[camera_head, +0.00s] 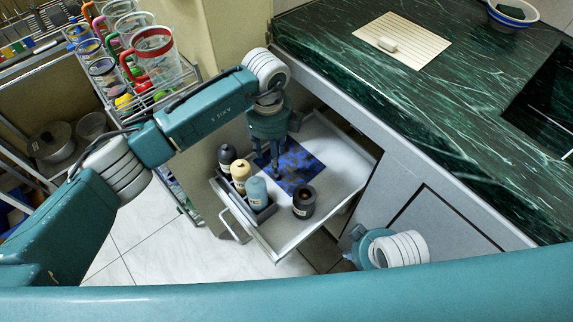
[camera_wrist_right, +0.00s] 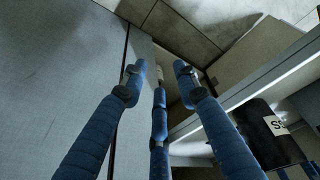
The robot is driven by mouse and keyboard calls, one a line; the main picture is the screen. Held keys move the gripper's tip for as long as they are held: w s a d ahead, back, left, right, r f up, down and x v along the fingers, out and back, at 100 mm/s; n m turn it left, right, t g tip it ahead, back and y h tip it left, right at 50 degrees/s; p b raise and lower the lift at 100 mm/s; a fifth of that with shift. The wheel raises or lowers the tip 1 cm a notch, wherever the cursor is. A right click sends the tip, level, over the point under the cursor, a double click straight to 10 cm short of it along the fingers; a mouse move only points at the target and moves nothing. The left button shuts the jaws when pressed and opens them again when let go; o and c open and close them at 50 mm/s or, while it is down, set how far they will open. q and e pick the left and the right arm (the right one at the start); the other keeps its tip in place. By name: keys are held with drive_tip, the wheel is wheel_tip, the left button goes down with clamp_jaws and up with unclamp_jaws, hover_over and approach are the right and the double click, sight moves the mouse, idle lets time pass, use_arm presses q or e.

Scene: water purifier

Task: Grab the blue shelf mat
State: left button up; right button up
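The blue shelf mat (camera_head: 303,168), with a dark mottled pattern, lies flat on the pulled-out drawer or shelf (camera_head: 345,163). My left gripper (camera_head: 275,165) points down over the mat's left part and hides some of it. Its fingertips are at or close to the mat; I cannot tell whether they touch it or how far they are spread. My right gripper (camera_wrist_right: 160,74) has its fingers apart and holds nothing in the right wrist view. It is low beside the cabinet front, at the drawer's right, and mostly hidden in the head view.
Black, cream and blue-grey (camera_head: 257,190) canisters stand in a rack on the drawer's left. A dark jar (camera_head: 303,201) stands near the mat's front edge. The green marble counter (camera_head: 470,90) overhangs at right. A rack with mugs (camera_head: 153,55) stands at left.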

sight(272, 174)
use_arm(q)
wheel_tip(272, 174, down, 3)
drive_tip(key=shift+f+b, duration=0.1)
drive_tip(key=shift+b, duration=1.05)
drive_tip(key=shift+f, duration=0.25)
drive_tip(key=shift+a+f+b, duration=0.1)
drive_tip(key=shift+f+b, duration=0.65)
drive_tip(key=shift+b, duration=0.1)
drive_tip(key=shift+f+b, duration=0.55)
drive_tip(key=shift+f, duration=0.05)
wheel_tip(272, 174, down, 2)
drive_tip(key=shift+a+f+b, duration=0.1)
drive_tip(key=shift+b, duration=0.85)
clamp_jaws()
use_arm(e)
drive_tip(key=w+a+r+t+y, duration=0.1)
drive_tip(key=w+a+r+t, duration=0.2)
drive_tip(key=w+r+t, duration=0.2)
drive_tip(key=w+a+r+t+y, duration=0.1)
drive_tip(key=w+a+r+t, duration=0.2)
drive_tip(key=w+r, duration=0.8)
drive_tip(key=w+t, duration=0.1)
drive_tip(key=t, duration=0.1)
drive_tip(key=shift+r+n+t+y, duration=0.25)
drive_tip(key=shift+n+t+y, duration=0.05)
drive_tip(key=shift+y, duration=0.1)
